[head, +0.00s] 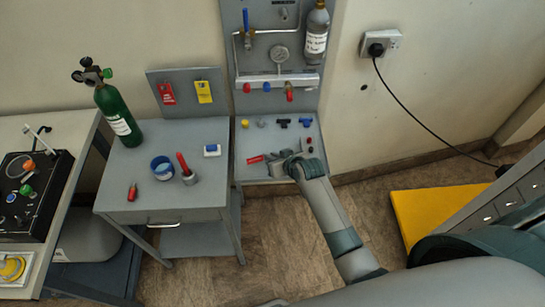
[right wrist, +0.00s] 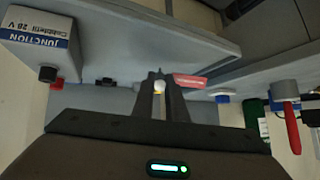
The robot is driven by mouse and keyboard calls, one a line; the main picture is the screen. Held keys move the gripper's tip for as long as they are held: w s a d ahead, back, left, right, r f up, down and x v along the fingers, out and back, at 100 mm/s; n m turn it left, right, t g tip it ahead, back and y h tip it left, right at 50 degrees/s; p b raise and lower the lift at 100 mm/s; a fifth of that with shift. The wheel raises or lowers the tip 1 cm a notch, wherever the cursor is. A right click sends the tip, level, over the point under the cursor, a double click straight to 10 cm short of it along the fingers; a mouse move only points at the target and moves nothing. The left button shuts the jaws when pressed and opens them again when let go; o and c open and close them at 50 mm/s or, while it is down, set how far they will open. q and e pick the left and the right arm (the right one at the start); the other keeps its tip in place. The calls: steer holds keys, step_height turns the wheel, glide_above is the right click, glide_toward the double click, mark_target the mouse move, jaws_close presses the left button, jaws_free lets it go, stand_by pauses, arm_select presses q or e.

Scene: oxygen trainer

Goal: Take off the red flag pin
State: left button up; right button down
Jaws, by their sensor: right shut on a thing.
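The red flag pin shows as a red strip (head: 256,159) above the grey ledge at the foot of the wall panel. In the right wrist view the red flag (right wrist: 188,81) sticks out to the right beside my fingertips. My right gripper (head: 279,162) is shut on the pin, and it also shows in the right wrist view (right wrist: 160,90). A small pale round end (right wrist: 159,86) shows between the fingers. The pin's shaft is hidden, so I cannot tell whether it still sits in a hole. My left gripper is not in view.
The grey ledge (head: 246,141) bears several small coloured fittings. Left of it, a grey cart (head: 130,170) holds a green cylinder (head: 118,115), a blue-rimmed cup (head: 162,168) and a red-handled tool (head: 184,163).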

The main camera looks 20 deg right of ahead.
steer(key=shift+f, duration=0.4)
steer(key=c, duration=1.7)
jaws_free()
steer(key=shift+s, duration=0.1)
steer(key=b+v, duration=0.3)
steer(key=v, duration=1.4)
steer(key=shift+r, duration=0.15)
